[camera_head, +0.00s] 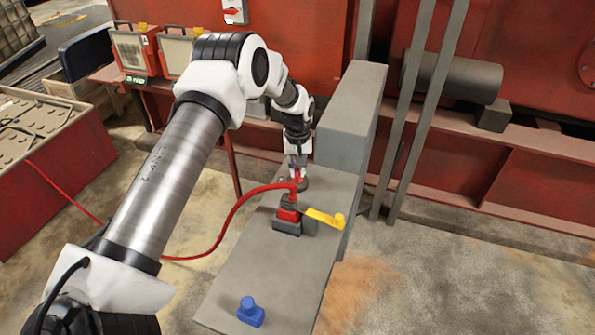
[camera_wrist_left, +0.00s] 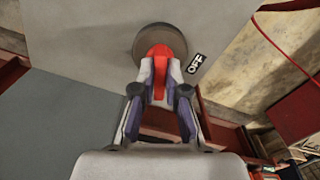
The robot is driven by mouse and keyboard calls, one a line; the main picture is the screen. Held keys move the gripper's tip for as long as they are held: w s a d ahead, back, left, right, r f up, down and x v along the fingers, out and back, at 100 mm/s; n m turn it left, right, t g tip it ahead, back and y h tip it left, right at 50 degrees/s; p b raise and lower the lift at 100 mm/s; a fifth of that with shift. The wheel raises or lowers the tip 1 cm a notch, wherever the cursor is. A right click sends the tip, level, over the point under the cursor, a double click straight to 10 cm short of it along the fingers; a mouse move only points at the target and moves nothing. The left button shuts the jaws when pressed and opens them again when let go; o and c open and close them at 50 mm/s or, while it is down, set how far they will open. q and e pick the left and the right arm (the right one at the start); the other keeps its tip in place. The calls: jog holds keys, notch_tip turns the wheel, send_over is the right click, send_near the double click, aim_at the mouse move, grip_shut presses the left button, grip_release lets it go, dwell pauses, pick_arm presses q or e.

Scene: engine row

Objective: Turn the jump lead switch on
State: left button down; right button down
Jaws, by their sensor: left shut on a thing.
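The jump lead switch is a round dark disc (camera_wrist_left: 174,36) with a red handle (camera_wrist_left: 159,70) on the grey bench top (camera_head: 252,268). An OFF label (camera_wrist_left: 195,63) lies beside the disc in the left wrist view. My left gripper (camera_head: 298,163) reaches down to the switch from above. Its two fingers are shut on the red handle, one on each side. My right gripper is in neither view.
Close in front of the gripper, a red clamp (camera_head: 289,215) with a yellow lever (camera_head: 325,217) sits on the bench. A red cable (camera_head: 232,215) runs left from there. A blue piece (camera_head: 250,312) stands nearer. A grey box (camera_head: 352,115) rises behind.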

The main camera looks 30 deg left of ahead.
aim_at(298, 169)
pick_arm(q)
jog(key=shift+w+r+m+b, duration=0.1)
jog(key=shift+m+b, duration=0.15)
jog(key=shift+m, duration=0.9)
jog(key=shift+w+r+m+b, duration=0.1)
jog(key=shift+m+b, duration=0.1)
jog(key=shift+m, duration=0.95)
jog(key=c, duration=1.2)
grip_release()
jog(key=shift+w, duration=0.1)
jog(key=shift+f, duration=0.25)
notch_tip(298, 169, up, 12)
